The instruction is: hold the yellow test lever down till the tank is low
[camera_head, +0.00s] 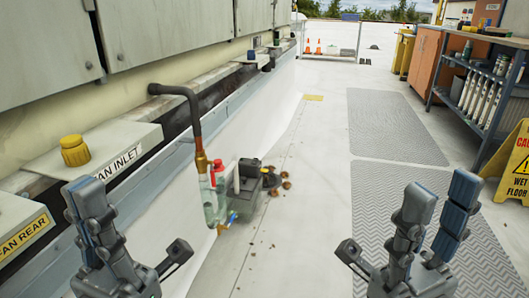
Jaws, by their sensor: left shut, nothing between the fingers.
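The water level is too small to read. My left gripper (128,225) is shut and empty, left of the tank and nearer me. My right gripper (395,228) is open and empty, right of the tank and nearer me.
A yellow cap (75,150) sits on the inlet box at left. Small brown clumps (284,185) lie right of the tank. Grey mats (395,125) run along the right. A yellow wet-floor sign (518,165) and a shelf of tubes (485,95) stand at far right.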

